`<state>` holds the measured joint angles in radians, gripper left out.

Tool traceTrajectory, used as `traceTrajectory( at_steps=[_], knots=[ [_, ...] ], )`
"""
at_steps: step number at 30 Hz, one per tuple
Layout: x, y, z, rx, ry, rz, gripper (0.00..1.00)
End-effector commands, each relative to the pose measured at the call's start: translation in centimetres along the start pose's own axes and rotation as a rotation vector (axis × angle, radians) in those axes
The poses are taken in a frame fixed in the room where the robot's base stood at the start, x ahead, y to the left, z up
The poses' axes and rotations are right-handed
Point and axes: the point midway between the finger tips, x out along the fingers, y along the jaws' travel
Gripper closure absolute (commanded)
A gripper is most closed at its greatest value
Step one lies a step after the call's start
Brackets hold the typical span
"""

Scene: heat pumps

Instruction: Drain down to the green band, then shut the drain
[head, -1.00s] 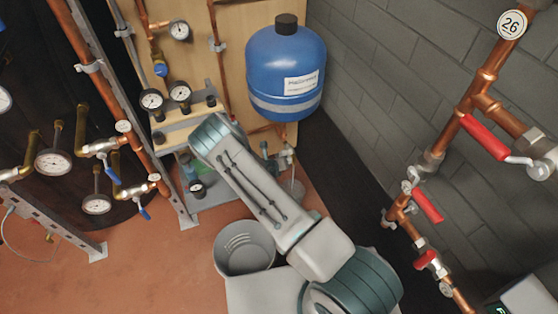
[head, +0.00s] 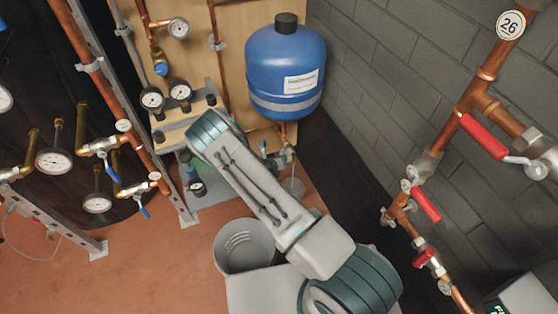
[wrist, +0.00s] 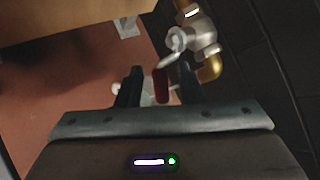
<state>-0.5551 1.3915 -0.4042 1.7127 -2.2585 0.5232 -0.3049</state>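A red lever handle (wrist: 161,86) shows between my fingers in the wrist view, nearer the right finger. It belongs to a silver valve (wrist: 196,36) with a brass elbow. My gripper (wrist: 158,84) is open around the handle, with a gap on the left; whether a finger touches it, I cannot tell. In the head view my arm hides most of my gripper, low by the wooden panel. A blue vessel (head: 286,70) hangs above.
A grey bucket (head: 243,246) stands on the floor beside my arm. Copper pipes with red-handled valves (head: 484,137) run along the right wall. The floor at lower left is mostly clear.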

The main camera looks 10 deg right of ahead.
Motion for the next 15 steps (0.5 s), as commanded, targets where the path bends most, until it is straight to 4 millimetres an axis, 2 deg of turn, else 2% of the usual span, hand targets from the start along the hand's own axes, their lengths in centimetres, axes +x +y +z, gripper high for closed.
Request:
traceTrajectory(
  at_steps=[9, 15],
  knots=[
    [-7.5, 0.0, 0.2, -0.003, 0.001, 0.003, 0.66],
    [-10.9, 0.0, 0.0, -0.002, 0.002, 0.002, 0.66]
  ],
)
